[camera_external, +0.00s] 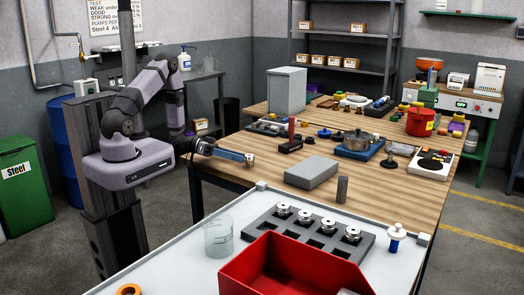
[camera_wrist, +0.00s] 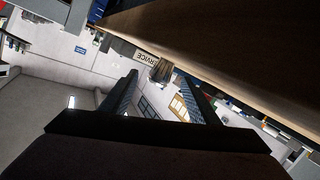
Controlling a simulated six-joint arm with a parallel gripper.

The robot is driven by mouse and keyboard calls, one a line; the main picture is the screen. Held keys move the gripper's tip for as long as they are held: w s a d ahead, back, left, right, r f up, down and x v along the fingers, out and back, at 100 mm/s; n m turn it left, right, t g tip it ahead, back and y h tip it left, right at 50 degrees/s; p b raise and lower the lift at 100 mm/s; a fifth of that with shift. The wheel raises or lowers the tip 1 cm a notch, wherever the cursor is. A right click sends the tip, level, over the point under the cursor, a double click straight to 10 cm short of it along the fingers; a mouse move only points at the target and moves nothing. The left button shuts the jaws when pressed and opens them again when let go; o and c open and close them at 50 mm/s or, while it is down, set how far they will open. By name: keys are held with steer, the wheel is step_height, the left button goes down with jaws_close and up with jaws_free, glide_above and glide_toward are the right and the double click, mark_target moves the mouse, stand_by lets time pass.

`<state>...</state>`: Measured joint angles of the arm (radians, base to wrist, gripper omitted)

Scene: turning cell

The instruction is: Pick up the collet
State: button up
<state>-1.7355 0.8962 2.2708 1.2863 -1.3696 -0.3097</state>
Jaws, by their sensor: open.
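My gripper (camera_external: 250,158) reaches out low over the left part of the wooden table in the external view, with nothing visible held. In the wrist view my gripper (camera_wrist: 158,92) shows two dark fingers set well apart. A small brownish-grey piece (camera_wrist: 161,70) shows beyond and between the fingertips, by the table edge; I cannot tell what it is. Several silver round pieces, which may be collets (camera_external: 283,209), sit in the back row of a grey rack (camera_external: 256,232) in the external view. They stand apart from my gripper. I cannot tell which one is the collet.
A grey block (camera_external: 312,172) and an upright grey cylinder (camera_external: 342,189) stand on the wooden table. A red bin (camera_external: 290,268), a glass beaker (camera_external: 218,237) and a white-and-blue bottle (camera_external: 396,238) surround the rack. A red-handled tool (camera_external: 291,135) stands behind my gripper.

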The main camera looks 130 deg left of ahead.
steer(key=shift+x, duration=1.2)
steer(key=shift+c, duration=0.2)
steer(key=c, duration=1.2)
steer(key=shift+o, duration=0.2)
steer(key=shift+r, duration=0.15)
steer(key=shift+r, duration=0.1)
jaws_close()
step_height(320, 180, up, 10)
steer(key=shift+f+b, duration=0.2)
steer(key=shift+b, duration=0.2)
